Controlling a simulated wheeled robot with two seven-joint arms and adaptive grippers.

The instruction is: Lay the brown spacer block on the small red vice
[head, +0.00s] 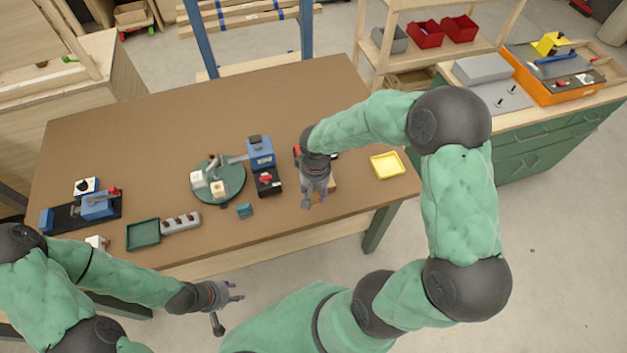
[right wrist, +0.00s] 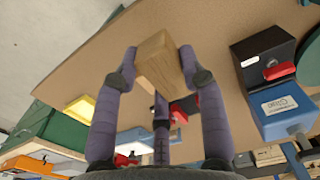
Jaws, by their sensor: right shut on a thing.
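The brown spacer block (right wrist: 158,62) is a light wooden block held between the fingers of my right gripper (right wrist: 160,75). In the head view my right gripper (head: 315,196) is over the right part of the table, with a little of the block (head: 331,186) showing beside it. The small red vice (head: 297,150) is mostly hidden behind my right wrist in the head view. In the right wrist view a red and dark part of it (right wrist: 184,106) shows beyond the block, apart from it. My left gripper (head: 236,292) is empty off the table's front edge, its fingers apart.
A blue machine (head: 260,152) with a black base and red lever stands left of my right gripper. A green round plate (head: 225,192) with pale blocks is further left. A yellow tray (head: 387,165) lies to the right. A green tray (head: 143,234) is at the front left.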

